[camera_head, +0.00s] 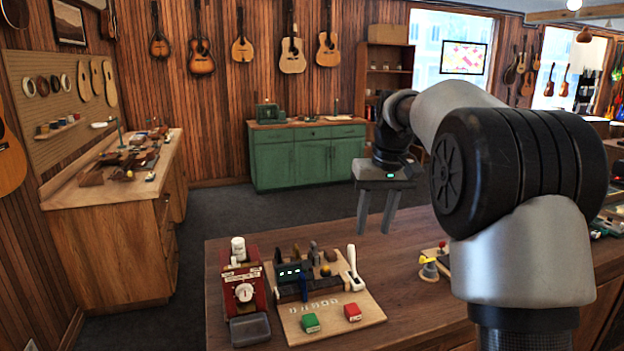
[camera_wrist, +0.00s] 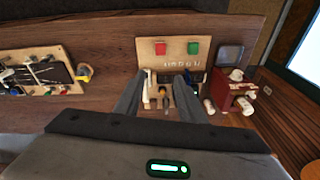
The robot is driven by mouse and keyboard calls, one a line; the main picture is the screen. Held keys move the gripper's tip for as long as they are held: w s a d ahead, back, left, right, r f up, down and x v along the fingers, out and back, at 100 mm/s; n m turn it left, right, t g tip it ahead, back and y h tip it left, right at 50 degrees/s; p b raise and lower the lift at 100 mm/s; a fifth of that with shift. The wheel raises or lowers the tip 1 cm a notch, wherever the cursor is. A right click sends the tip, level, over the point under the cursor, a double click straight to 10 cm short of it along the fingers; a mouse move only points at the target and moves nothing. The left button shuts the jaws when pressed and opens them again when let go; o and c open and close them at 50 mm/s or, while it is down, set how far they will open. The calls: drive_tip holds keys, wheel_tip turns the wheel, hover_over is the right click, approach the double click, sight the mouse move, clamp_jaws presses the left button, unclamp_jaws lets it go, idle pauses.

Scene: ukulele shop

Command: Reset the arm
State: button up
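My gripper (camera_head: 374,232) hangs from my bent arm in the head view, fingers pointing down. It is above the wooden worktop (camera_head: 415,260), behind and to the right of a wooden board (camera_head: 335,323). Its two fingers are apart with nothing between them. In the wrist view, the two dark fingers of my gripper (camera_wrist: 161,82) reach forward with a clear gap, and the board (camera_wrist: 149,60) shows beyond them. The fingers look clear of the worktop.
The board bears a green block (camera_head: 311,323), a red block (camera_head: 352,312) and a white-handled lever (camera_head: 351,256). A red device (camera_head: 243,290) and a grey tray (camera_head: 250,330) stand left of it. A yellow item (camera_head: 428,268) sits right. Worktop between is bare.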

drive_tip(key=s+r+t, duration=0.1)
drive_tip(key=s+r, duration=0.4)
drive_tip(key=s, duration=0.4)
drive_tip(key=s+f+t, duration=0.1)
drive_tip(key=s+f, duration=0.2)
drive_tip(key=s, duration=0.9)
drive_tip(key=s+f+m+t+h, duration=0.1)
drive_tip(key=s+f, duration=0.2)
drive_tip(key=s, duration=0.9)
drive_tip(key=shift+d+f+m+t, duration=0.2)
drive_tip(key=shift+f+m+t, duration=0.1)
drive_tip(key=shift+f+t, duration=0.1)
